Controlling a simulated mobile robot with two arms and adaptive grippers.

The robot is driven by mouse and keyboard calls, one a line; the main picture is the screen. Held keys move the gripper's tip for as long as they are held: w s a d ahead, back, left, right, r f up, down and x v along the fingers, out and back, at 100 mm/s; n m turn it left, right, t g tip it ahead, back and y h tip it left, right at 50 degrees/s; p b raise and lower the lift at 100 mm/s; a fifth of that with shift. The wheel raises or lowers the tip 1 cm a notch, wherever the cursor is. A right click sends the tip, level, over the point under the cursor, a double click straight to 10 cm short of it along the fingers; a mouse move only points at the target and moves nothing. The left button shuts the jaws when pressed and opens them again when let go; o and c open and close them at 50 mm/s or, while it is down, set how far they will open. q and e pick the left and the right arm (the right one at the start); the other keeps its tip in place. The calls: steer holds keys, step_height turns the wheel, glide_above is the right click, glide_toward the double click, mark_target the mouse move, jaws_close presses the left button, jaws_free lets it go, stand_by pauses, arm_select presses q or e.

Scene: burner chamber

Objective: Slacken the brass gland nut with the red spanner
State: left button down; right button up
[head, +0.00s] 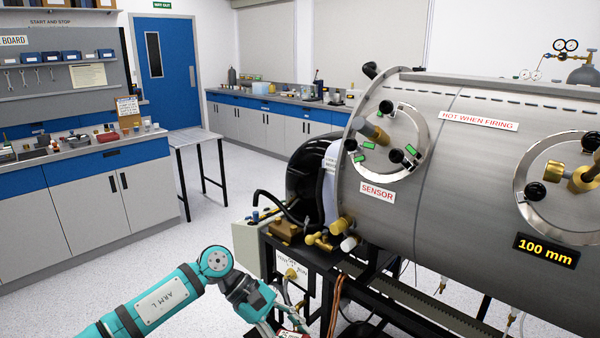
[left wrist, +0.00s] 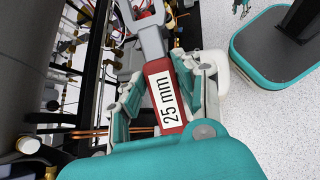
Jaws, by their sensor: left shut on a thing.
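My left gripper (head: 272,318) is low at the bottom middle of the head view, in front of the chamber's stand. In the left wrist view the left gripper (left wrist: 166,90) is shut on the red spanner (left wrist: 158,72). Its red handle carries a "25 mm" label, and its grey end points up the picture. In the head view only a bit of the spanner (head: 291,333) shows at the bottom edge. Brass fittings show at the SENSOR port (head: 372,132), the right port (head: 580,178) and low at the chamber's end (head: 342,226); I cannot tell which is the gland nut. My right gripper is not in view.
The steel burner chamber (head: 470,105) fills the right, on a black stand with pipes and orange cables (head: 337,300). A grey box (head: 250,240) stands beside it. A small table (head: 195,138) and benches (head: 80,195) stand behind. The floor at left is clear.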

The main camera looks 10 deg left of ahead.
arm_select(q)
steer(key=w+r+n+t, duration=0.3)
steer(key=w+r+t, duration=0.1)
steer(key=r, duration=0.5)
steer(key=w+r+n+t+h+p, duration=0.1)
steer(key=w+r+n+t, duration=0.2)
steer(key=r, duration=0.7)
steer(key=w+r+n+t+p, duration=0.1)
steer(key=w+r+n+t, duration=0.2)
steer(key=w+r+t, duration=0.3)
step_height(320, 180, up, 4)
steer(key=shift+w+a+f+n+t+h, duration=0.2)
steer(key=shift+w+a+n+t+h, duration=0.1)
steer(key=shift+a, duration=0.1)
steer(key=shift+f+b+x, duration=0.2)
steer(key=shift+b+x, duration=0.3)
steer(key=shift+x, duration=2.05)
steer(key=shift+d+r, duration=0.2)
steer(key=shift+r, duration=0.2)
